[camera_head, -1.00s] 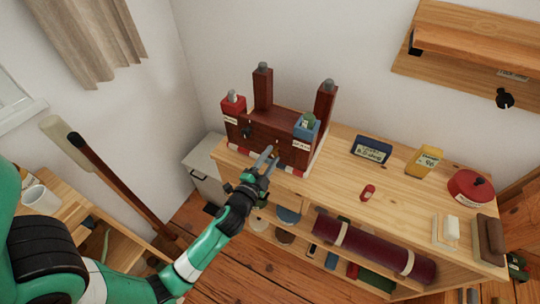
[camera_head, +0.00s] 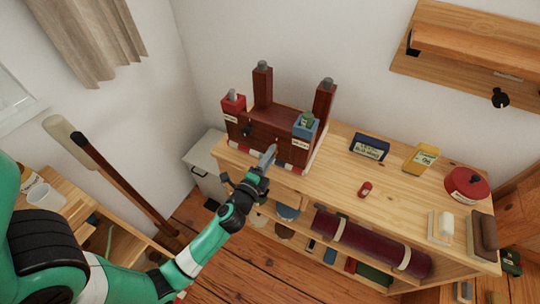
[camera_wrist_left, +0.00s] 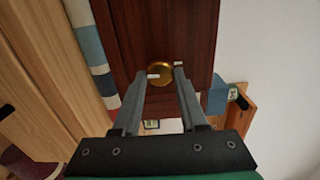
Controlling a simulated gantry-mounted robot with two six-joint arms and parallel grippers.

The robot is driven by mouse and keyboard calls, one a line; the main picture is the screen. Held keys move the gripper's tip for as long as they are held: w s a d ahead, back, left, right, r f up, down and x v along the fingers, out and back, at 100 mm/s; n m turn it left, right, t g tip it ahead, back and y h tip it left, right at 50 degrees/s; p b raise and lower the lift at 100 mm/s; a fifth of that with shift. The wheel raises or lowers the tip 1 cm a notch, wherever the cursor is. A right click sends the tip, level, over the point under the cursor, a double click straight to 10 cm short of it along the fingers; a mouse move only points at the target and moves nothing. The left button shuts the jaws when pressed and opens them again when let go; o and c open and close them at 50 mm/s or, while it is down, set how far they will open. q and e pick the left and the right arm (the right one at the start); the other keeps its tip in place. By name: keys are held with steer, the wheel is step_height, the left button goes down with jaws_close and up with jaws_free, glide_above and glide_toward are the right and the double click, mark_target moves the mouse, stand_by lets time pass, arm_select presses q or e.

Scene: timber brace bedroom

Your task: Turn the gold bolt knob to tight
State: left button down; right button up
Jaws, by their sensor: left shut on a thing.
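The gold bolt knob (camera_wrist_left: 160,74) sits on the dark red-brown wooden face of the timber brace (camera_wrist_left: 190,25), between my left gripper's two fingers in the left wrist view. A short pale mark shows on the knob's left side, and another pale mark (camera_wrist_left: 178,63) is on the wood at its upper right. My left gripper (camera_wrist_left: 157,76) is shut on the knob. In the head view the left gripper (camera_head: 268,162) reaches the front of the brace (camera_head: 270,120), and the knob is hidden there. My right gripper is not in view.
The brace stands on a wooden bench (camera_head: 335,165). A rolled mat lies below.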

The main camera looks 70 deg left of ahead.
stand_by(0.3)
arm_select(q)
steer(key=shift+c, duration=2.3)
jaws_free()
steer(key=b+v, duration=0.2)
steer(key=v, duration=0.9)
steer(key=shift+s+d+b, duration=0.2)
steer(key=shift+s+b, duration=0.05)
steer(key=shift+b, duration=0.1)
